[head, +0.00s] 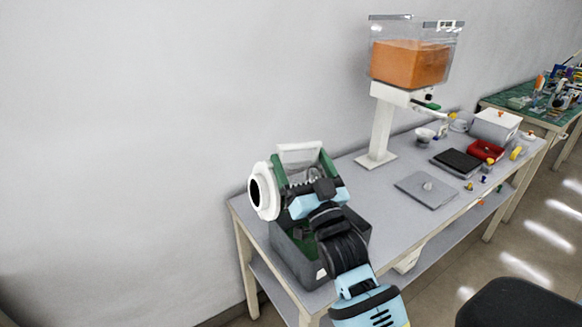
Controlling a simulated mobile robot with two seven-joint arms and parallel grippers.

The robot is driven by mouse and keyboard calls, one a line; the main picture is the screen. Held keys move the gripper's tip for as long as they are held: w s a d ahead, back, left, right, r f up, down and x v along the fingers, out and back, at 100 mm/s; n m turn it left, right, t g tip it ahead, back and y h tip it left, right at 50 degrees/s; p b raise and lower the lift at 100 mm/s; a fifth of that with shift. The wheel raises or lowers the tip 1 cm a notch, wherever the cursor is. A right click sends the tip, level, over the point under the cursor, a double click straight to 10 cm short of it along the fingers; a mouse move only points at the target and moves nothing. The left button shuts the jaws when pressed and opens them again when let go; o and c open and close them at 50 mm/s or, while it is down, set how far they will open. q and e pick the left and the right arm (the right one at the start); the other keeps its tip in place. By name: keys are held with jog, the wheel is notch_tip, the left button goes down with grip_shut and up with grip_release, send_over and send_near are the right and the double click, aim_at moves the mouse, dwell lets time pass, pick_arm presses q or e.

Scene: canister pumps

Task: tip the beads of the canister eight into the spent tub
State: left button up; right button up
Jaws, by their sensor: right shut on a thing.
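My right gripper (305,197) is shut on a white canister (264,191) near the table's left end. The canister lies on its side, with its round dark end facing left. No number on it can be read. A dark grey tub (291,262) with some green inside stands below the gripper at the table's near left corner. The canister is over or beside the tub's far left part; the exact gap cannot be told. My right arm hides much of the tub, and no beads can be made out. My left gripper is not in view.
A dispenser with an orange-filled clear hopper (410,64) stands behind to the right. A green-sided piece with a white frame (300,150) is just behind the gripper. A grey plate (428,190), black tray (456,161), red tray (486,150) and white box (495,125) lie farther right.

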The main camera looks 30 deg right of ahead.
aim_at(317, 152)
jog(key=d+m+h, duration=0.1)
jog(key=m, duration=0.1)
jog(key=d+r+m+h+p, duration=0.1)
jog(key=m, duration=0.1)
jog(key=shift+d+r+m+g+h, duration=0.1)
jog(key=shift+d+m+g+h, duration=0.2)
jog(key=shift+g+h, duration=0.1)
jog(key=shift+d+m+h+p, duration=0.55)
jog(key=shift+m+h+p, duration=0.05)
jog(key=shift+m, duration=0.3)
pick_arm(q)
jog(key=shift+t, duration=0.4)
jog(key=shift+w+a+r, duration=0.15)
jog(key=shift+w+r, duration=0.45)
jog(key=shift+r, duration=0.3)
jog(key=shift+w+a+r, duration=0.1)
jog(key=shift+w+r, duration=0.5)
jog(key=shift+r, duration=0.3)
pick_arm(e)
jog(key=shift+d+m+g+h, duration=0.3)
jog(key=shift+d+m+g, duration=0.15)
jog(key=shift+m, duration=0.15)
jog(key=shift+f, duration=0.2)
jog(key=shift+c, duration=0.7)
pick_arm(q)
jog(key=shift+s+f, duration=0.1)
pick_arm(e)
jog(key=shift+a, duration=0.1)
